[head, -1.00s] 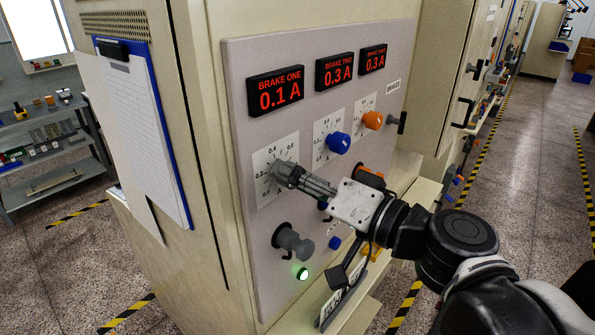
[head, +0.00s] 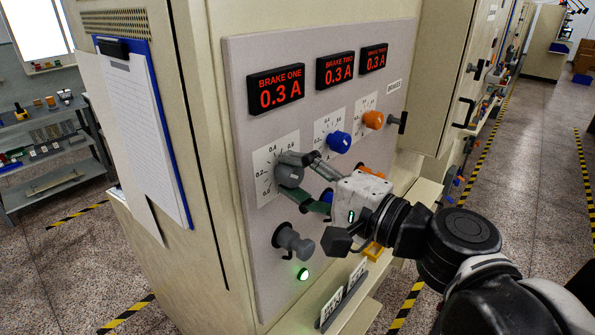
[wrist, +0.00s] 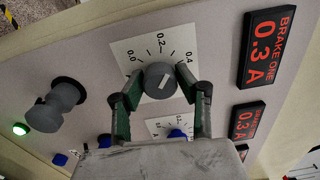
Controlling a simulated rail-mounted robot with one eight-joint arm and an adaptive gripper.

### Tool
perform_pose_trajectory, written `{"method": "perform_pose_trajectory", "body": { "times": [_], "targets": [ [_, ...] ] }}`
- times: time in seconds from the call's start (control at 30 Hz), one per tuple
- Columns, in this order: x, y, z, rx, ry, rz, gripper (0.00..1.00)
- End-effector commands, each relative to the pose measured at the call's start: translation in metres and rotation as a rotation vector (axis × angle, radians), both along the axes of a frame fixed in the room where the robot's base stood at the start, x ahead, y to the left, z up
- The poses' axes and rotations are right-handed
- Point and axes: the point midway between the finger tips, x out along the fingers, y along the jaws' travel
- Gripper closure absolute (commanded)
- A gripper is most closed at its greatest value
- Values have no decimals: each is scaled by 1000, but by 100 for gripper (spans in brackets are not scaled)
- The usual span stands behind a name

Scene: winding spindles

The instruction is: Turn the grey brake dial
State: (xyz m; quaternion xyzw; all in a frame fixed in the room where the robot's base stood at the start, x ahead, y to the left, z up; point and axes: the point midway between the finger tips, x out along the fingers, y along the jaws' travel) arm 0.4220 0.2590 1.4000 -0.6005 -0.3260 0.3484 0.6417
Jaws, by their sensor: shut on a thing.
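The grey brake dial (head: 288,173) sits on a white scale plate (head: 265,160) under the BRAKE ONE display (head: 277,90), which reads 0.3 A. In the wrist view the dial (wrist: 158,84) shows a white mark slanting up and right, roughly between 0.2 and 0.4. My gripper (head: 296,176) is shut on the dial, one finger on each side; both fingers also show in the wrist view (wrist: 162,88). The fingers and palm hide part of the dial's side in the head view.
A blue dial (head: 339,142) and an orange dial (head: 373,120) are to the right. The BRAKE TWO and BRAKE THREE displays both read 0.3 A. A grey knob (head: 292,241) and a lit green button (head: 302,274) are below. A clipboard (head: 143,125) hangs on the cabinet's left side.

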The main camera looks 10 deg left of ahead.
Motion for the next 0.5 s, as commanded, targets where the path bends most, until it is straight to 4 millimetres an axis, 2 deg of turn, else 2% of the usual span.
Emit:
{"method": "perform_pose_trajectory", "body": {
  "times": [0.5],
  "targets": [
    [0,0,0,71,109,0,94]
  ]
}}
